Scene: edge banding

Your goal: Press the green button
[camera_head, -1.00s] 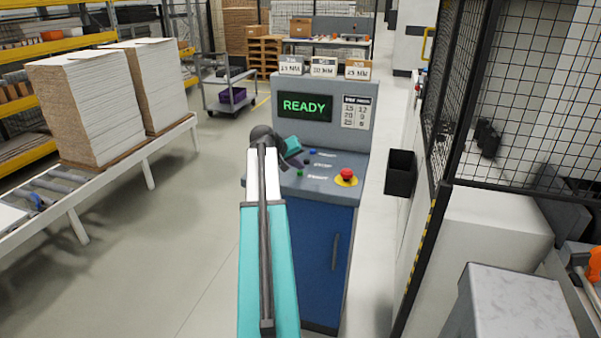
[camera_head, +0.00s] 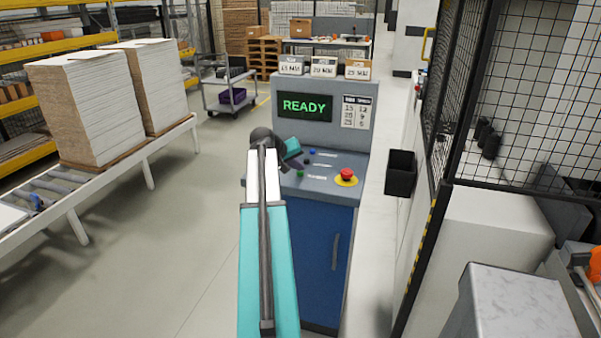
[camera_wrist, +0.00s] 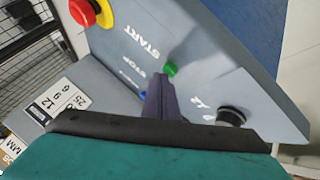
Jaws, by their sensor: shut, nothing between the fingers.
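The green button (camera_head: 300,173) is on the sloping panel (camera_head: 328,189) of the grey and blue machine, beside the START label. In the wrist view the green button (camera_wrist: 171,69) shows just past the tips of my gripper (camera_wrist: 160,79). Its dark fingers are together with nothing held. I cannot tell whether they touch the button. In the head view the teal body of my gripper is over the panel's left part, above the green button. A blue button (camera_head: 312,152) sits farther back on the panel. The wrist view shows a STOP label, its button partly hidden by the fingers.
A red emergency stop (camera_head: 347,175) on a yellow base is at the panel's right. A black knob (camera_wrist: 231,116) shows near the fingers in the wrist view. The display (camera_head: 305,106) reads READY. A black bin (camera_head: 400,173) and mesh fence stand to the right.

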